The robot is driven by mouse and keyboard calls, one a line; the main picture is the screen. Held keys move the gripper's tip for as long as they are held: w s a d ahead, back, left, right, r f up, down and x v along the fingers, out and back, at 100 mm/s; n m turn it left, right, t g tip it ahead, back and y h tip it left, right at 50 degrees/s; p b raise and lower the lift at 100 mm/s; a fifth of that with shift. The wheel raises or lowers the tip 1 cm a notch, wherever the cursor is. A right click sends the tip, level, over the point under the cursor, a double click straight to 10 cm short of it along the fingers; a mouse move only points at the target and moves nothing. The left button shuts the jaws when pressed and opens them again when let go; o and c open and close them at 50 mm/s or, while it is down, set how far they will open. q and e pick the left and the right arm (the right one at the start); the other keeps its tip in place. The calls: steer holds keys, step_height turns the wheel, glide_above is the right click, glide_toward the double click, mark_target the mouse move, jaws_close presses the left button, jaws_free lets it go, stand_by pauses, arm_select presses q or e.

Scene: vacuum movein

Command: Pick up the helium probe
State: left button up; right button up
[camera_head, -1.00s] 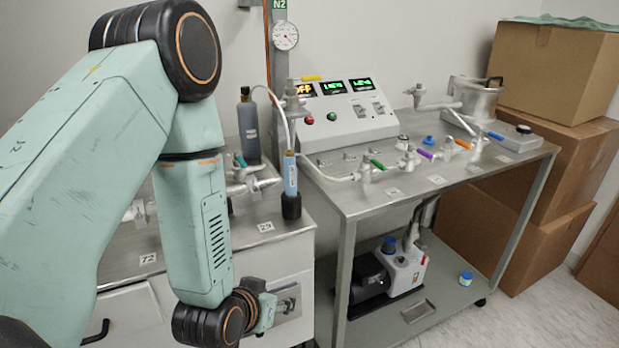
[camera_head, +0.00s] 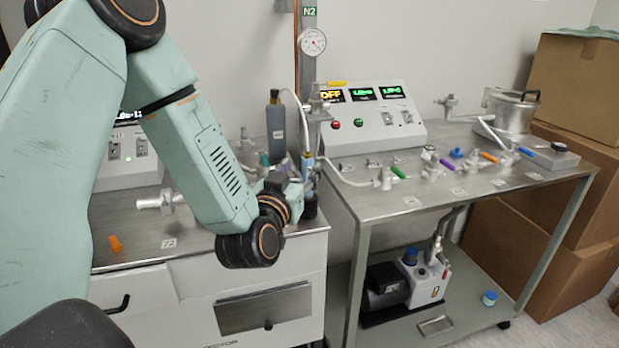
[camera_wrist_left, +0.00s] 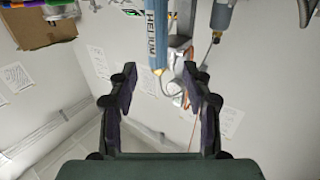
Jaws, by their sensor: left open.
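The helium probe (camera_head: 308,163) is a slim blue cylinder. It stands upright in a black holder (camera_head: 310,206) at the right edge of the left bench. In the left wrist view the probe (camera_wrist_left: 155,35) shows its HELIUM label and a brass-coloured end, roughly centred between the fingers and a little beyond them. My left gripper (camera_wrist_left: 160,80) is open with nothing between its fingers. In the head view my left gripper (camera_head: 303,178) is beside the probe and partly hides it. I cannot tell whether they touch. My right gripper is not in view.
A dark bottle (camera_head: 276,130) stands behind the probe, and a thin hose arches down to the probe. A control box (camera_head: 372,125) and several coloured-handle valves occupy the right bench (camera_head: 375,208). Cardboard boxes stand at far right.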

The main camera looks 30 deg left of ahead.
mark_target(306, 162)
arm_select(q)
steer(key=x, duration=0.5)
steer(key=shift+w, duration=0.15)
steer(key=shift+d, duration=0.15)
jaws_close()
